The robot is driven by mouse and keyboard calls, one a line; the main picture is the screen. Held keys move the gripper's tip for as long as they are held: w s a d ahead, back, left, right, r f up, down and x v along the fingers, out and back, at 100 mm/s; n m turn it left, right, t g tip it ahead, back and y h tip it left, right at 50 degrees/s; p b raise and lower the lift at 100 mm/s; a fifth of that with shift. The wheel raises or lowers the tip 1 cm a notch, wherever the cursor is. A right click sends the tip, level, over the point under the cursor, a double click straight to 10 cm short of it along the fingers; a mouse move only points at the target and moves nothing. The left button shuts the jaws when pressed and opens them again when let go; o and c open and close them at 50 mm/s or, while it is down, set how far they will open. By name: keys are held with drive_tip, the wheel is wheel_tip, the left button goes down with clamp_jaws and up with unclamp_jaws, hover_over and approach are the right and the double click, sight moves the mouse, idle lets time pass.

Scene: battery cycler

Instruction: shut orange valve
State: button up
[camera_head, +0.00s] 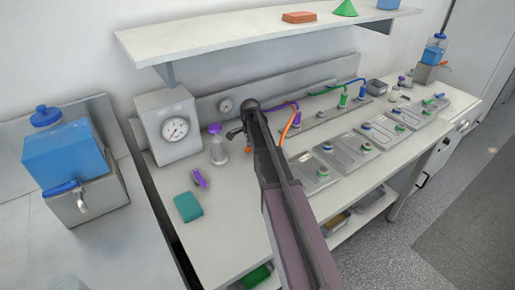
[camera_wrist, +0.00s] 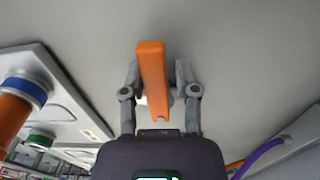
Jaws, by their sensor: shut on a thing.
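The orange valve's handle (camera_wrist: 152,80) is a long flat orange bar in the wrist view, running lengthwise between my fingers. My gripper (camera_wrist: 160,88) has one finger on each side of it and is shut on it. In the head view my gripper (camera_head: 236,133) is over the bench near the back panel, mostly hidden by my dark arm. A small orange part (camera_head: 248,150) shows just below it there. The valve's body is hidden, so I cannot tell its exact turn.
An orange hose (camera_head: 290,126) and a purple hose (camera_head: 283,107) run close to my arm. A purple-capped bottle (camera_head: 217,147) and a gauge box (camera_head: 172,130) stand left of it. Several grey cell trays (camera_head: 350,148) lie right. A shelf (camera_head: 240,40) hangs above.

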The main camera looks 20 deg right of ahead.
drive_tip(key=shift+w, duration=0.1)
drive_tip(key=shift+o, duration=1.2)
wheel_tip(320, 180, up, 8)
drive_tip(key=p, duration=0.8)
drive_tip(key=shift+w+a, duration=0.1)
drive_tip(key=shift+w, duration=0.05)
drive_tip(key=s+a+n, duration=0.7)
drive_tip(key=s+n, duration=0.1)
drive_tip(key=s, duration=0.4)
drive_tip(key=s+a+n, duration=0.7)
drive_tip(key=s+n, duration=0.1)
drive_tip(key=s, duration=0.5)
